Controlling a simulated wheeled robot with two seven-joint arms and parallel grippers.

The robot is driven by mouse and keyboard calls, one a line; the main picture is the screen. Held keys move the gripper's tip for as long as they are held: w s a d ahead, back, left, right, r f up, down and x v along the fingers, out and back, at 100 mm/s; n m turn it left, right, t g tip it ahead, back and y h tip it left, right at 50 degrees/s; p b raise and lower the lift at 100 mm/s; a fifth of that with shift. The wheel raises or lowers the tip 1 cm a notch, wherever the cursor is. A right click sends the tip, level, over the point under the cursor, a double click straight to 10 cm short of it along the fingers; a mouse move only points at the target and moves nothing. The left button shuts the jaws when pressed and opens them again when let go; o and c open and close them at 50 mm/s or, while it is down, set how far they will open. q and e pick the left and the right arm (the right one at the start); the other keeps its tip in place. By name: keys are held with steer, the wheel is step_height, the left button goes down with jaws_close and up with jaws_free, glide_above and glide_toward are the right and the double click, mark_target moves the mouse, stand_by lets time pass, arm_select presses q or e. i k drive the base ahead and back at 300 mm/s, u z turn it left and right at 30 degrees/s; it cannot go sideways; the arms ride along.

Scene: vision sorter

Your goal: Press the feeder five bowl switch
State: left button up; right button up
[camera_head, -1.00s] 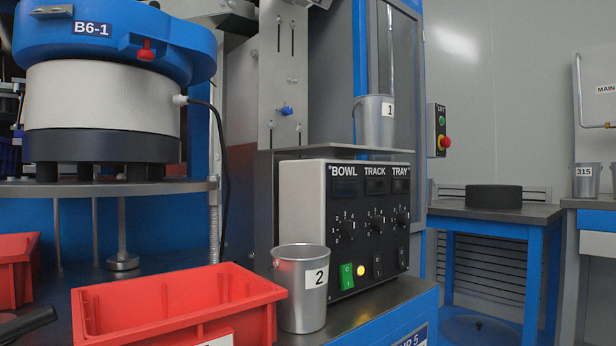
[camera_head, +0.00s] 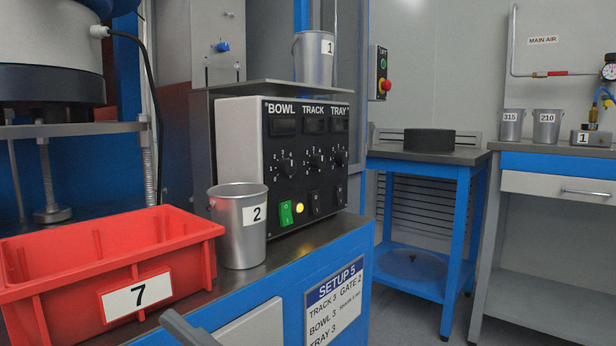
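The feeder control box (camera_head: 237,150) has a black front panel with columns labelled BOWL, TRACK and TRAY. Black switches sit under TRACK (camera_head: 315,202) and TRAY (camera_head: 339,193). The BOWL dial (camera_head: 285,166) is above the green switch. A sign reading SETUP 5 (camera_head: 335,300) is on the blue bench front below the box. Neither of my grippers can be made out.
A metal cup marked 2 (camera_head: 239,245) stands in front of the box's left side. A red bin marked 7 (camera_head: 195,227) is at the left. Another cup marked 1 (camera_head: 315,62) stands on the shelf above. A grey bar (camera_head: 187,328) shows at the bottom edge.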

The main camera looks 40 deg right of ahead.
mark_target(285, 207)
steer(key=k, duration=0.5)
steer(key=z, duration=1.35)
steer(key=i, duration=0.7)
steer(key=u, duration=1.7)
